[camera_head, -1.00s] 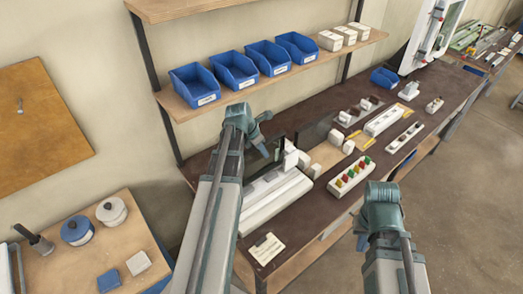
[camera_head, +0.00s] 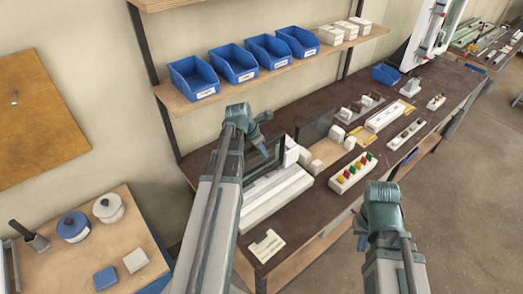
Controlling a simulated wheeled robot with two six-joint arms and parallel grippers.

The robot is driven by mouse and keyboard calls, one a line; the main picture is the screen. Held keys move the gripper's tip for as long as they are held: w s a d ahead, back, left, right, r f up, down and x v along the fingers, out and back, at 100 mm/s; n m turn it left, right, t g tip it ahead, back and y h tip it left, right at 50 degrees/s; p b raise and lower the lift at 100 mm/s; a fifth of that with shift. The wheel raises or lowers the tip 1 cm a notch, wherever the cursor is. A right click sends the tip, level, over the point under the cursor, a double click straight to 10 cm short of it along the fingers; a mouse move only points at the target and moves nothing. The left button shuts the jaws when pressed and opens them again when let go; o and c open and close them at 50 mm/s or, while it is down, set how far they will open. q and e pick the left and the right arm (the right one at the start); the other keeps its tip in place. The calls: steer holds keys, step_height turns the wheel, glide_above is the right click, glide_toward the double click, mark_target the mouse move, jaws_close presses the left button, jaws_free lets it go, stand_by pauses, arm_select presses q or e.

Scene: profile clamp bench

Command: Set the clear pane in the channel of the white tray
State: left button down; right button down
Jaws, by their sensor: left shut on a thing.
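The white tray (camera_head: 277,201) is a long pale block lying on the dark bench, partly hidden by my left arm. A dark-looking, see-through pane (camera_head: 266,156) stands upright over the tray's back side, below my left gripper (camera_head: 262,138). My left gripper is shut on the pane, though the fingertips are small and hard to make out. I cannot tell whether the pane's lower edge touches the channel. My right gripper (camera_head: 361,241) is at the bench's front edge, mostly hidden behind its own wrist, apart from the tray; its jaws are not clear.
White blocks (camera_head: 304,158) and a grey upright panel (camera_head: 317,129) stand just right of the tray. A white rack with coloured pieces (camera_head: 353,174) lies further right. A pale card (camera_head: 266,246) lies at the near bench end. A shelf with blue bins (camera_head: 234,63) hangs above.

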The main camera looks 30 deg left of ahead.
arm_select(q)
steer(key=shift+f+b, duration=0.7)
steer(key=shift+f, duration=0.05)
steer(key=c, duration=0.6)
jaws_free()
steer(key=shift+o, duration=0.2)
steer(key=shift+r, duration=0.1)
step_height(320, 180, up, 8)
steer(key=p, duration=0.8)
